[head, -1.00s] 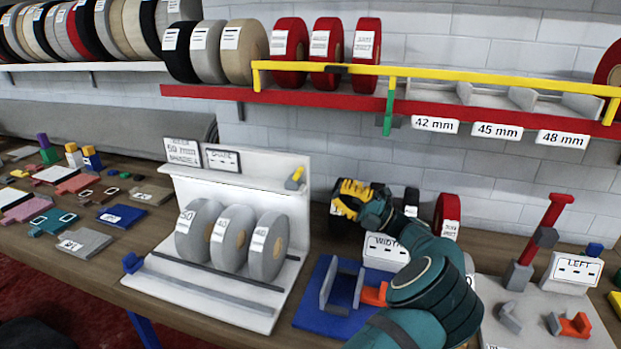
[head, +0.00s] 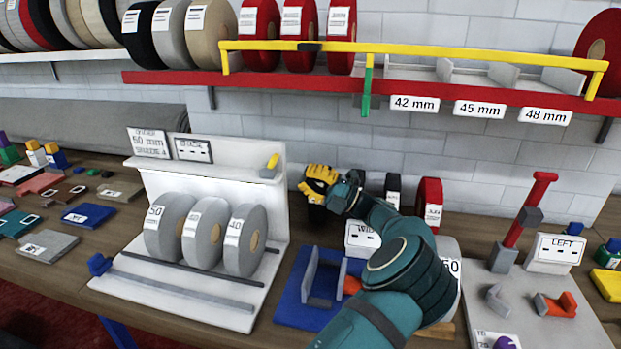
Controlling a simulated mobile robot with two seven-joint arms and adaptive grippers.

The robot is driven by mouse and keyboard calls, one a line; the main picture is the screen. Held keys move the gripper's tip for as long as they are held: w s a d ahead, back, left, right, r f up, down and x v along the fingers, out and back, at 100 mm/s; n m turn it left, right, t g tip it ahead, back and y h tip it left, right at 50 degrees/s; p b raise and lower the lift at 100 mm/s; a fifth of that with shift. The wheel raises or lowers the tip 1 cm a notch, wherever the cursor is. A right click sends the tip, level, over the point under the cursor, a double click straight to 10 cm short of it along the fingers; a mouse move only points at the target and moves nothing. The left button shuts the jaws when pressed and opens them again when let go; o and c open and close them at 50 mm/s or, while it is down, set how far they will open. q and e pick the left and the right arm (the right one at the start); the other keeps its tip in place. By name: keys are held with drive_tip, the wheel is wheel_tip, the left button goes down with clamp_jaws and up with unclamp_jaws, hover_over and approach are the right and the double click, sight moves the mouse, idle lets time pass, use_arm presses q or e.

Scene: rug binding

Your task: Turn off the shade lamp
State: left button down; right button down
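A white panel (head: 165,184) bears a sign that seems to read SHADE (head: 193,149), with two dark slots in it. At the panel's upper right is a small grey block with a tilted yellow-tipped lever (head: 271,164), which looks like a switch. No lit lamp can be made out there.
Tape rolls (head: 205,233) stand on the white panel's base. A dark roll is partly hidden behind my gripper. A blue fixture (head: 293,307) is below my forearm. A yellow bar (head: 420,54) runs along the red shelf (head: 250,82) above.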

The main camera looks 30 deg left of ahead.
sight(273, 156)
use_arm(q)
drive_tip(key=x, duration=0.6)
drive_tip(key=shift+a+r, duration=0.15)
drive_tip(key=shift+a, duration=0.2)
drive_tip(key=shift+s+a+r+t+h, duration=0.1)
drive_tip(key=shift+a+r+t+h, duration=0.25)
drive_tip(key=shift+h, duration=0.65)
drive_tip(key=shift+s+a+r+h, duration=0.1)
drive_tip(key=shift+a+r+h, duration=0.25)
drive_tip(key=shift+h, duration=0.45)
drive_tip(key=shift+s+a+r+t+h+p, duration=0.1)
drive_tip(key=shift+a+r+t+h+p, duration=0.15)
drive_tip(key=shift+h+p, duration=0.35)
drive_tip(key=shift+s+a+r+t+h+p, duration=0.1)
drive_tip(key=shift+a+r+t+h+p, duration=0.1)
drive_tip(key=shift+h+p, duration=0.35)
drive_tip(key=shift+a+h+p, duration=0.3)
drive_tip(key=shift+h+p, duration=0.25)
drive_tip(key=shift+h, duration=0.2)
drive_tip(key=shift+f+t, duration=0.2)
drive_tip(key=shift+t, duration=0.1)
drive_tip(key=shift+w+d, duration=0.1)
drive_tip(key=shift+d, duration=0.1)
drive_tip(key=v, duration=1.1)
drive_tip(key=shift+d, duration=0.35)
drive_tip(key=shift+r, duration=0.1)
